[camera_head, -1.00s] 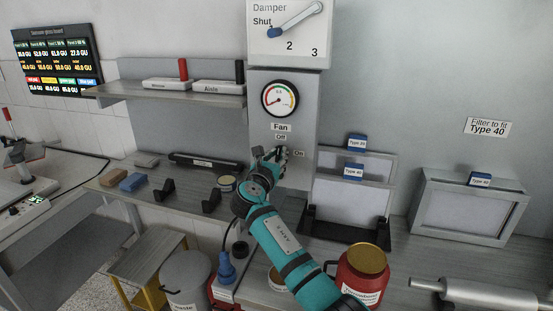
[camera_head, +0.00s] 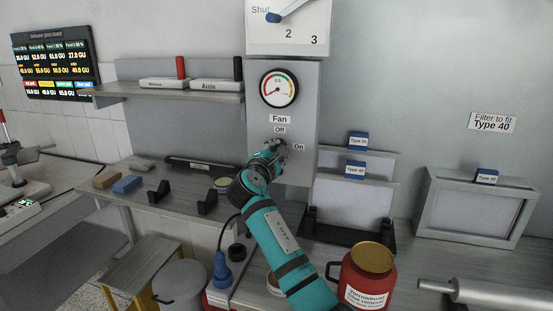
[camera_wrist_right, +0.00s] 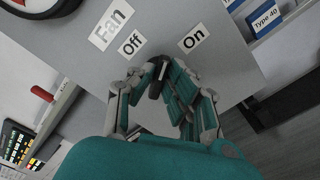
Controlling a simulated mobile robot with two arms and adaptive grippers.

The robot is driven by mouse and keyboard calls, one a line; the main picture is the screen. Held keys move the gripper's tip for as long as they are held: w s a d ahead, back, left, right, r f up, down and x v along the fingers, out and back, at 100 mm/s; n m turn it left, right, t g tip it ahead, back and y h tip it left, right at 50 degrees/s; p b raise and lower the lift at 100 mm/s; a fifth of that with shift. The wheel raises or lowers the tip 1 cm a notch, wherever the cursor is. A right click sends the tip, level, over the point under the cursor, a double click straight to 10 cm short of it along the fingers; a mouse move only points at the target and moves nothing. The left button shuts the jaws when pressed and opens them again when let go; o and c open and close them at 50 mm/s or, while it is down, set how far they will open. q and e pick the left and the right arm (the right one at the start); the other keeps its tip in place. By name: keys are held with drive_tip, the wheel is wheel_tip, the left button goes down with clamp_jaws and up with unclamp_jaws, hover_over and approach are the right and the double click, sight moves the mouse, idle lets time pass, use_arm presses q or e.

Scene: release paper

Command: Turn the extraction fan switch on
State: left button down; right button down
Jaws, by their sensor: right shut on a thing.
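The fan switch is a small dark knob (camera_wrist_right: 155,88) on the grey panel, below the Fan label (camera_wrist_right: 112,27) and between the Off label (camera_wrist_right: 131,43) and the On label (camera_wrist_right: 193,39). My right gripper (camera_head: 277,148) reaches up to the panel from below. In the right wrist view its fingers (camera_wrist_right: 164,84) are closed around the knob and hide part of it. Which label the knob points to I cannot tell for sure. My left gripper is in neither view.
Above the switch are a round gauge (camera_head: 279,88) and the Damper dial plate (camera_head: 289,42). A shelf (camera_head: 170,98) is at the left. Filter frames (camera_head: 352,207) stand right of the panel, with a red jar (camera_head: 368,275) in front.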

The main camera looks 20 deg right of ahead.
drive_tip(key=shift+f+m+b, duration=0.2)
drive_tip(key=shift+m+b, duration=1.9)
drive_tip(key=shift+m, duration=0.7)
drive_tip(key=c, duration=1.3)
unclamp_jaws()
drive_tip(key=shift+c, duration=0.2)
